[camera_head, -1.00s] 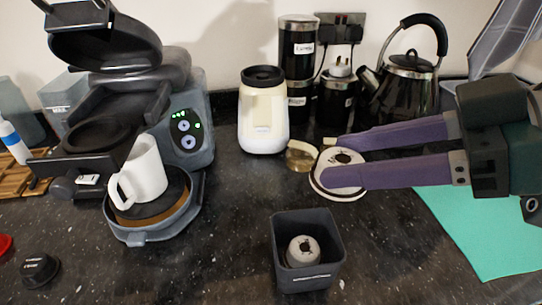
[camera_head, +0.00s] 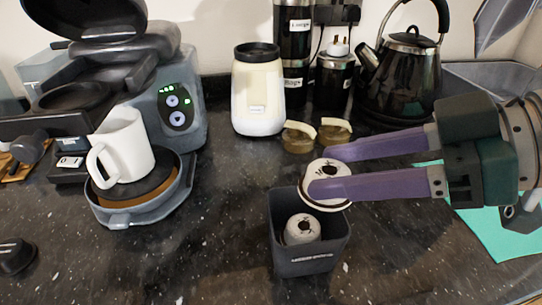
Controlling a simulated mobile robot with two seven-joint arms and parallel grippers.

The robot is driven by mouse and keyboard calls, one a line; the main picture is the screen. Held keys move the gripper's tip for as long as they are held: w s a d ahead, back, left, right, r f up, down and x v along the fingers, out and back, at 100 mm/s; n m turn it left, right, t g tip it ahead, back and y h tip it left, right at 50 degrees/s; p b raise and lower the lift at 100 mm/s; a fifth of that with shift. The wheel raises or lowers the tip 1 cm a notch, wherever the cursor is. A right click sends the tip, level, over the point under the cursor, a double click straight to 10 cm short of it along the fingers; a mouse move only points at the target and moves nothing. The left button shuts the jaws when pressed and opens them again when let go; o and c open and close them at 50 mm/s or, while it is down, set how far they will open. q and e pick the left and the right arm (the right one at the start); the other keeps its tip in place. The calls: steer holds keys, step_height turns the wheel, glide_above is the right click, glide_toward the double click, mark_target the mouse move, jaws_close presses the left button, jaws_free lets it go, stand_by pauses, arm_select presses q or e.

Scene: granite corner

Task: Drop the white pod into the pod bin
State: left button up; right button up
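The white pod (camera_head: 327,170) is a round white disc with a dark print. My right gripper (camera_head: 325,172) comes in from the right with its two purple fingers on either side of the pod, shut on it. The pod is held up over the back right part of the pod bin (camera_head: 304,262), a dark grey square open box at the lower middle. Another white pod (camera_head: 301,229) lies inside the bin. The held pod hides part of the bin's back rim. My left gripper is not in view.
A coffee machine (camera_head: 178,110) with a white mug (camera_head: 122,146) on its drip tray stands at left. A cream jar (camera_head: 258,95), two small amber pots (camera_head: 299,137) and a black kettle (camera_head: 403,75) stand behind. A dark pod (camera_head: 14,256) lies at lower left.

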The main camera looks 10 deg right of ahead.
steer(key=o, duration=0.5)
steer(key=shift+o, duration=0.2)
steer(key=b+v, duration=0.1)
steer(key=v, duration=0.9)
